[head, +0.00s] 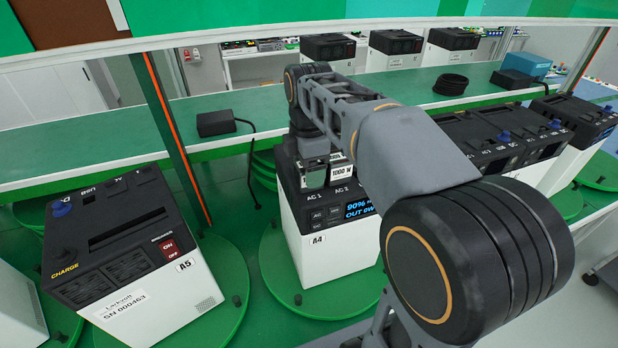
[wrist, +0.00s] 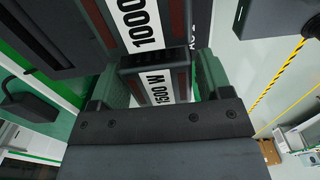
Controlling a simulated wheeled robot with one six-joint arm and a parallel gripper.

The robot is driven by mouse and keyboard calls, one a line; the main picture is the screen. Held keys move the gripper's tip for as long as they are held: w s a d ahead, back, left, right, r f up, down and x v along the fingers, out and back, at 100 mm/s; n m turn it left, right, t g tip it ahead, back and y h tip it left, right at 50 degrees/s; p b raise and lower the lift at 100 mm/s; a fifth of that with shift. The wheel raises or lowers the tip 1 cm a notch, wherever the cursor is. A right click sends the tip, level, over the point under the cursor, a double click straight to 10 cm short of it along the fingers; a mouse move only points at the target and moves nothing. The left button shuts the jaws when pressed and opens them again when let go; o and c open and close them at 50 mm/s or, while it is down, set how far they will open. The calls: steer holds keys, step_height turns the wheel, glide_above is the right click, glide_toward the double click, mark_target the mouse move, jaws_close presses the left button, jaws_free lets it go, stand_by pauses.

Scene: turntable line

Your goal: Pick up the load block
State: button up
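A dark load block with red strips and a white label, which seems to read 1500 W (wrist: 155,87), lies between the two green-padded fingers of my gripper (wrist: 160,82) in the wrist view. The fingers are spread across its width. Whether both pads press on it is unclear. A second white label reading 1000 W (wrist: 140,22) shows just beyond it. In the head view a 1000 W label (head: 341,170) shows at the top of power unit A4 (head: 318,225). My gripper (head: 314,172) is at that spot, partly hidden by my arm.
Unit A5 (head: 130,260) stands on a green turntable (head: 236,300) at the left, with its top slot empty. More units (head: 500,140) stand at the right. A green shelf (head: 100,150) runs behind, bearing a black adapter (head: 216,123) and a coiled cable (head: 451,84). An orange-edged post (head: 165,120) rises left of my arm.

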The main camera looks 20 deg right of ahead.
steer(key=c, duration=0.9)
steer(key=shift+c, duration=0.6)
steer(key=shift+r, duration=0.15)
